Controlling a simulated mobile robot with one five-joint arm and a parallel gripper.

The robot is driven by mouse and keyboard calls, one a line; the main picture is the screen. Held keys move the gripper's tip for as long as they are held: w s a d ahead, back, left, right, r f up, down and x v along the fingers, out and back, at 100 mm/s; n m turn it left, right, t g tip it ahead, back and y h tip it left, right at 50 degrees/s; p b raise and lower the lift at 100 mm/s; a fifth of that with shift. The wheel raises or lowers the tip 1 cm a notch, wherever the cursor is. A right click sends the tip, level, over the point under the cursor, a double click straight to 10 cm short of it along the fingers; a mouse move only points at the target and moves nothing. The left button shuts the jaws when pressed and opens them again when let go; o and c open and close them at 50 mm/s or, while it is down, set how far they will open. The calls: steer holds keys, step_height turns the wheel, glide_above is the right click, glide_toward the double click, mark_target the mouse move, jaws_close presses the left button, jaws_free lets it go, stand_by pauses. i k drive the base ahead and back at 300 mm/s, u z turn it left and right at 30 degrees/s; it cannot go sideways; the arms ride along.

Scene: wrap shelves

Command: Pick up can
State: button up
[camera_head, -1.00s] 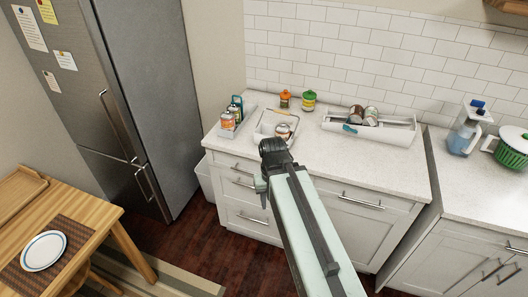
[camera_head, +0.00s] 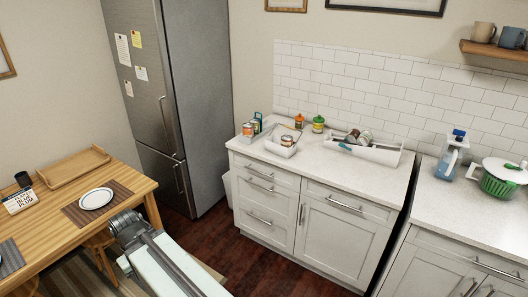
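Several cans stand or lie in containers on the white counter. An orange-labelled can (camera_head: 248,131) is in the narrow caddy at the counter's left end. A can (camera_head: 287,141) is in the small white tray (camera_head: 279,151) beside it. A dark can (camera_head: 353,135) and a paler can (camera_head: 365,138) lie in the long white tray (camera_head: 384,157). My gripper (camera_head: 125,225) is at the lower left, by the wooden table's edge, well apart from the cans. Its fingers are seen from behind, so I cannot tell whether it is open or shut.
An orange-lidded jar (camera_head: 299,121) and a green-lidded jar (camera_head: 318,124) stand behind the trays. The fridge (camera_head: 183,100) is left of the counter. The wooden table (camera_head: 120,175) holds a plate (camera_head: 96,198) and a wooden tray (camera_head: 73,167). Floor between table and cabinets is clear.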

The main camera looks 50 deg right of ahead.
mark_target(286, 140)
steer(key=z, duration=0.2)
steer(key=i, duration=2.15)
steer(key=z, duration=0.2)
steer(key=k, duration=0.8)
steer(key=z, duration=0.15)
steer(key=i, duration=0.8)
steer(key=u, duration=0.1)
